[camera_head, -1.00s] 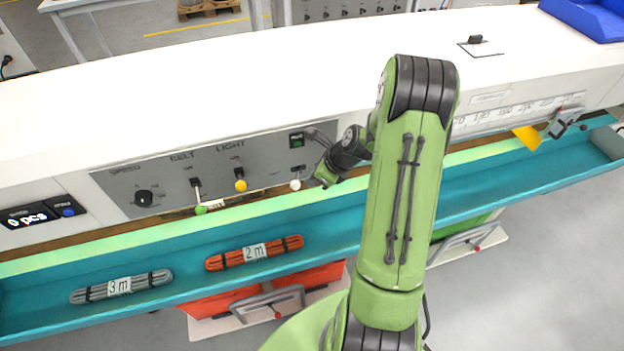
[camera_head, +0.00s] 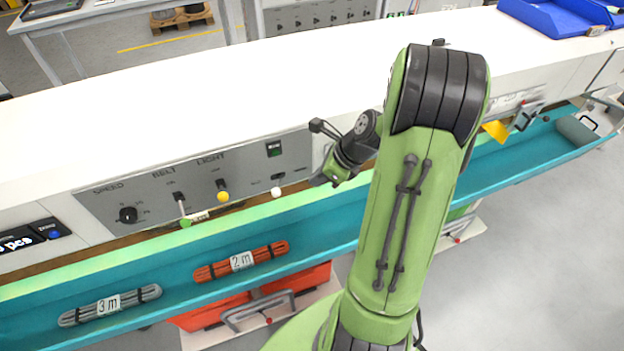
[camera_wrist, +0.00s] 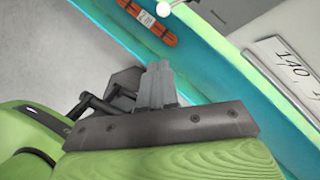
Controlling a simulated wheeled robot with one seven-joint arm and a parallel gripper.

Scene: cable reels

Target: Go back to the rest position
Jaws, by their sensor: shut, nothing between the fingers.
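My gripper (camera_head: 322,180) is in front of the right end of the control panel, its fingers beside the white-knobbed lever. In the wrist view my gripper (camera_wrist: 160,82) shows its grey fingers together with nothing between them. My green arm reaches up from the bottom of the head view and hides part of the white housing and the teal trough behind it.
The grey control panel (camera_head: 200,182) has a dial, a green-knobbed lever (camera_head: 185,222), a yellow one (camera_head: 223,196) and a white one (camera_head: 276,191). The teal trough (camera_head: 330,222) holds a grey cable bundle (camera_head: 110,304) marked 3 m and an orange one (camera_head: 241,261) marked 2 m.

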